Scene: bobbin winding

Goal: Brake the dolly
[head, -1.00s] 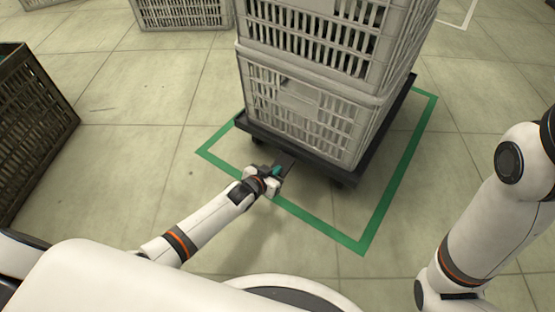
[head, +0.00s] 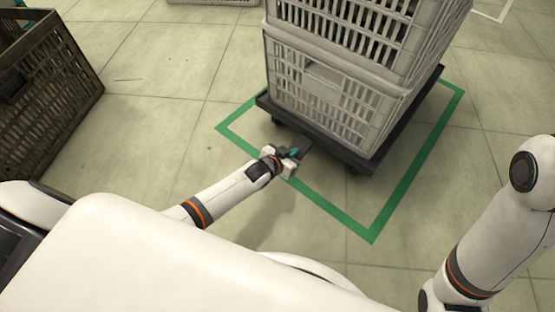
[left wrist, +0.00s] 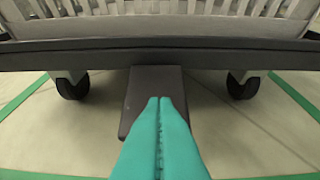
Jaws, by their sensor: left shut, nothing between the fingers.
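The dark dolly (head: 335,150) carries stacked grey crates (head: 335,100) and stands inside a green floor outline (head: 408,180). In the left wrist view the dolly's dark edge (left wrist: 220,52) crosses the picture, with a caster on each side. A dark flat pedal (left wrist: 140,100) juts out below that edge, between the casters. My left gripper (head: 297,153) is at the pedal; its teal fingers (left wrist: 157,105) are shut together with nothing between them. The fingertips overlap the pedal in the picture; I cannot tell whether they touch it. My right gripper is out of view.
A dark brown crate (head: 45,90) stands on the floor at the left. Part of another grey crate (head: 215,2) shows at the top edge. The tiled floor between the brown crate and the dolly is clear.

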